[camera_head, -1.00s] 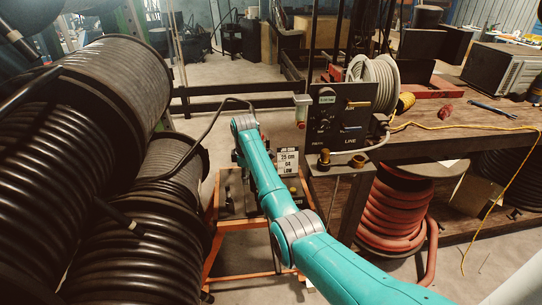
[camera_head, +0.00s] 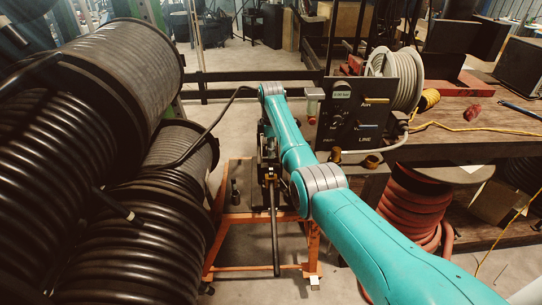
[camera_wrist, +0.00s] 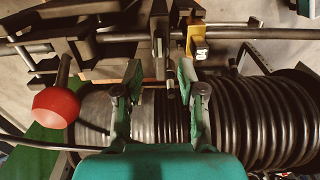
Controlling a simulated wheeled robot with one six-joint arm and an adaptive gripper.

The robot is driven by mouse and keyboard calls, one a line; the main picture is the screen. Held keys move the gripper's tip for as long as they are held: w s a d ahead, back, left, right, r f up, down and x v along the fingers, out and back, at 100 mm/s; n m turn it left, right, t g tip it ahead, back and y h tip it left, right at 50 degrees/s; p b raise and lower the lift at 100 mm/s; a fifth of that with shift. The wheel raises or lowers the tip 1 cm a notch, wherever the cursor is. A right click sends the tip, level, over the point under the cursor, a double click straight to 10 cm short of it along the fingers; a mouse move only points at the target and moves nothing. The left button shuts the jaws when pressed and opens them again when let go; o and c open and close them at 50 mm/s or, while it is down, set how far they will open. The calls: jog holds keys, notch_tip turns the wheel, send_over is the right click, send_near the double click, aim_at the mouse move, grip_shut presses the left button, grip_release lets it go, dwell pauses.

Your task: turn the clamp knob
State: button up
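In the wrist view, my gripper (camera_wrist: 159,76) is open, with its two fingers apart and pointing at a dark metal mechanism (camera_wrist: 160,28). A short dark pin lies in the gap near the right fingertip; I cannot tell if they touch. A red ball knob (camera_wrist: 56,106) on a dark stem is left of the fingers. A yellow block (camera_wrist: 197,40) sits on a rod just beyond the right finger. I cannot tell for certain which part is the clamp knob. In the head view, the crimper (camera_head: 267,165) stands on an orange cart, partly behind my arm, which hides my gripper.
Black hose coils (camera_head: 110,85) fill the left. A long lever (camera_head: 275,235) hangs in front of the orange cart (camera_head: 235,246). A black gauge panel (camera_head: 358,112) and a wooden bench (camera_head: 465,145) stand right, with red hose (camera_head: 412,205) below. Open floor lies behind.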

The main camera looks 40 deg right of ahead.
aim_at(271, 161)
jog(key=shift+f, duration=1.5)
grip_shut()
